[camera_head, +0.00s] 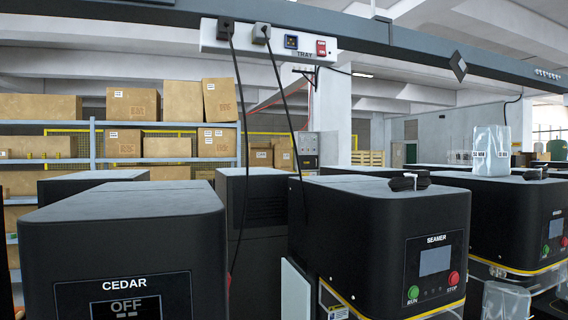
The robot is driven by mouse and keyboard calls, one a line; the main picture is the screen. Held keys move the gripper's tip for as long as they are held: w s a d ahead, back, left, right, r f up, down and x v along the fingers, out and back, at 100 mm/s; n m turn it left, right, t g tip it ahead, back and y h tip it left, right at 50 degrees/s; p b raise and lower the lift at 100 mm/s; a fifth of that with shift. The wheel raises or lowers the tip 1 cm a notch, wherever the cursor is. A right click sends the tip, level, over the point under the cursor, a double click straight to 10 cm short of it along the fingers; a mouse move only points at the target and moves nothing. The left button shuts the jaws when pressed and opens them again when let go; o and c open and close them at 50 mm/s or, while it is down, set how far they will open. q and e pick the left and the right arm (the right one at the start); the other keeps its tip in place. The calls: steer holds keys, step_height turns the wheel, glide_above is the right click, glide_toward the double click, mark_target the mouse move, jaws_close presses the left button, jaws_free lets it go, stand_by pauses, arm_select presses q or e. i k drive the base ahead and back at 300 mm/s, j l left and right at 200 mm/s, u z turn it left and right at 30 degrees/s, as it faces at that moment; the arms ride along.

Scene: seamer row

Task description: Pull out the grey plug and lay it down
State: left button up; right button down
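A white power strip (275,47) marked TRAY hangs under the overhead beam at the top of the head view. Two plugs sit in it side by side. The left plug (225,27) is dark, almost black. The right plug (261,33) looks grey and is seated in the strip. A black cable hangs from each plug. The right plug's cable (282,95) runs down to the back of the SEAMER machine (345,220). The left plug's cable drops between the two front machines. Neither of my grippers is in view.
A black machine marked CEDAR (125,225) stands front left, its display reading OFF. Shelves with cardboard boxes (133,104) stand behind.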

mark_target(258, 37)
steer(key=i+l+u, duration=0.15)
steer(key=l+u, duration=0.2)
steer(key=l, duration=0.5)
steer(key=i+l+u, duration=0.1)
steer(key=l+u, duration=0.25)
steer(key=l, duration=0.5)
steer(key=l+u, duration=0.35)
steer(key=l, duration=0.45)
steer(key=k, duration=0.05)
